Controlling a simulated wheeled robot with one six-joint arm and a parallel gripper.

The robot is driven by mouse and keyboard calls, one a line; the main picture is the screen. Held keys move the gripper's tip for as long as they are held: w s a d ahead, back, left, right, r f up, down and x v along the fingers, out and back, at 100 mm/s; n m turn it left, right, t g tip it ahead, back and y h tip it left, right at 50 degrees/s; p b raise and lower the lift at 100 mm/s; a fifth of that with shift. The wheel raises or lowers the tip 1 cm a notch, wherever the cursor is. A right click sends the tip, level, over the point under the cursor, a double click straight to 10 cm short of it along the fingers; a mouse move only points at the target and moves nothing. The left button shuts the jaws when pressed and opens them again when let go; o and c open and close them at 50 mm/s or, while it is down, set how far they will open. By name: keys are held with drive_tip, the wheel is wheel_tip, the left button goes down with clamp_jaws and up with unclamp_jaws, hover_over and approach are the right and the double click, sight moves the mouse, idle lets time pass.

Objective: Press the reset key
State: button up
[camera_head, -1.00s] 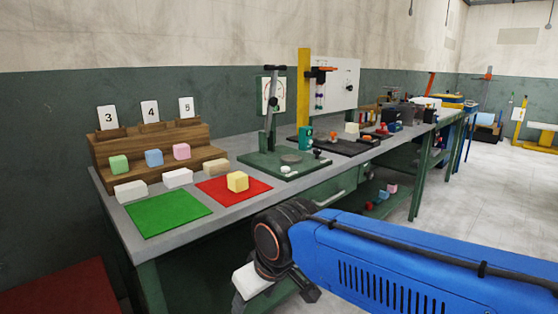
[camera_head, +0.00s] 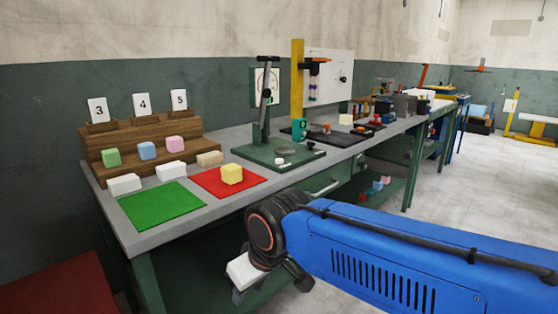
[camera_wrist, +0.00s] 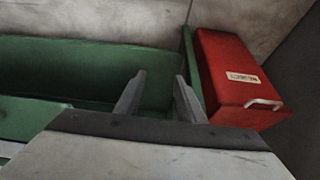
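I cannot make out a reset key for certain in either view. A lever press with a green base (camera_head: 258,152) stands on the bench, with a dial card (camera_head: 274,88) behind its column. A small pale piece (camera_head: 280,162) and a dark knob (camera_head: 311,144) sit on its base; I cannot tell whether either is a key. My gripper (camera_head: 270,287) hangs in front of the bench, below its top and well apart from the press. In the wrist view its two fingers (camera_wrist: 158,100) are spread with nothing between them.
The bench top (camera_head: 160,238) bears a green mat (camera_head: 160,208), a red mat (camera_head: 210,182) under a yellow block (camera_head: 232,174), and a wooden step rack (camera_head: 135,150). The wrist view shows a red box (camera_wrist: 235,75) with a handle. Floor at right (camera_head: 470,190) is clear.

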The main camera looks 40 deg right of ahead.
clamp_jaws()
idle(1.4)
